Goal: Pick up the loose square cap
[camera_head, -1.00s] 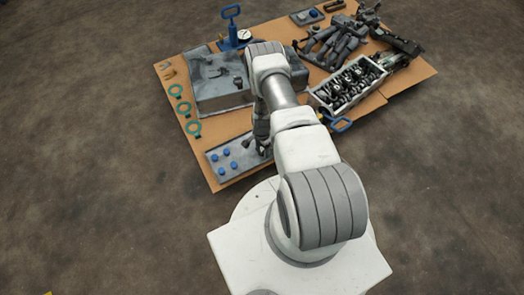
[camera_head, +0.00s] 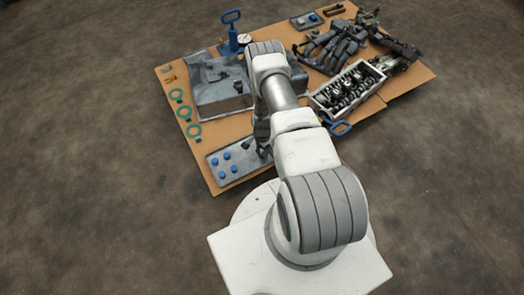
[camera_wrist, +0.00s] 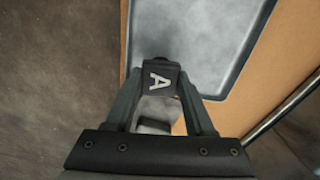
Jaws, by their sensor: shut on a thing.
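The square cap (camera_wrist: 158,84) is a small dark block with a pale letter A, in the wrist view. My gripper (camera_wrist: 160,82) is shut on it, with a grey finger on either side. Behind the cap is the grey tray (camera_wrist: 203,20), over its corner and rim. In the head view the tray (camera_head: 222,183) lies at the near left corner of the cardboard. My gripper (camera_head: 262,138) is a dark shape over the tray's right end, mostly hidden by my arm. I cannot make out the cap there.
Several blue caps (camera_head: 224,156) stand on the tray. Green rings (camera_head: 194,132) lie along the left edge of the cardboard (camera_head: 205,160). A grey metal housing (camera_head: 215,100), blue pump (camera_head: 231,30) and engine part (camera_head: 350,86) stand farther back. Open floor surrounds the cardboard.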

